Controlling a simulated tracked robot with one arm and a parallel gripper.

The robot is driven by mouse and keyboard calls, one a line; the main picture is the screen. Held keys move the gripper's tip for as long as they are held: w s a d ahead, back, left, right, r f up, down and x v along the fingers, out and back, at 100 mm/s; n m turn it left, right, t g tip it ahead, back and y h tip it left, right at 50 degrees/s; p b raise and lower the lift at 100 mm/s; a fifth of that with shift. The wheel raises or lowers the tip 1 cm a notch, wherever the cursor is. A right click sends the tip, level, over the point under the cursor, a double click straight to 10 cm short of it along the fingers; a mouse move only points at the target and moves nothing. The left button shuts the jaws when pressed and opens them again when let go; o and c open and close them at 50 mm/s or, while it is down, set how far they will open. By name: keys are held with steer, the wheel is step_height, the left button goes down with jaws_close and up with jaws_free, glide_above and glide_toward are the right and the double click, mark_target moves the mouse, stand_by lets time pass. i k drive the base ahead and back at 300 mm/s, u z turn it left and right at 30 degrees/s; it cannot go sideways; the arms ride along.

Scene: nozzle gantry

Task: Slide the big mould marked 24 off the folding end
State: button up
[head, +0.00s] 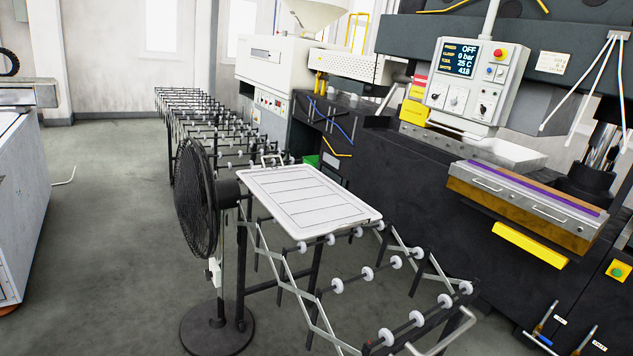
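The folding end (340,285) is an expanding roller conveyor with crossed grey links and white wheels, in the lower middle of the head view. A pale, ribbed flat tray or panel (308,198) lies where this end begins; the wheels nearer me are bare. I see no number 24 on anything. A steel block with two handles and an orange-brown lower part (520,200) sits at the press on the right; I cannot tell whether it is the mould. My gripper is not in view.
A black pedestal fan (196,198) stands close against the conveyor's left side, its round base on the floor. The dark press (450,190) with a control panel (473,82) bounds the right. The conveyor (205,115) runs back to the left. Floor at left is open.

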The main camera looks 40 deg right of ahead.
mark_target(307, 204)
steer(key=i, duration=1.3)
steer(key=z, duration=0.35)
steer(key=i, duration=1.25)
steer(key=z, duration=0.7)
steer(key=i, duration=1.05)
steer(key=z, duration=0.4)
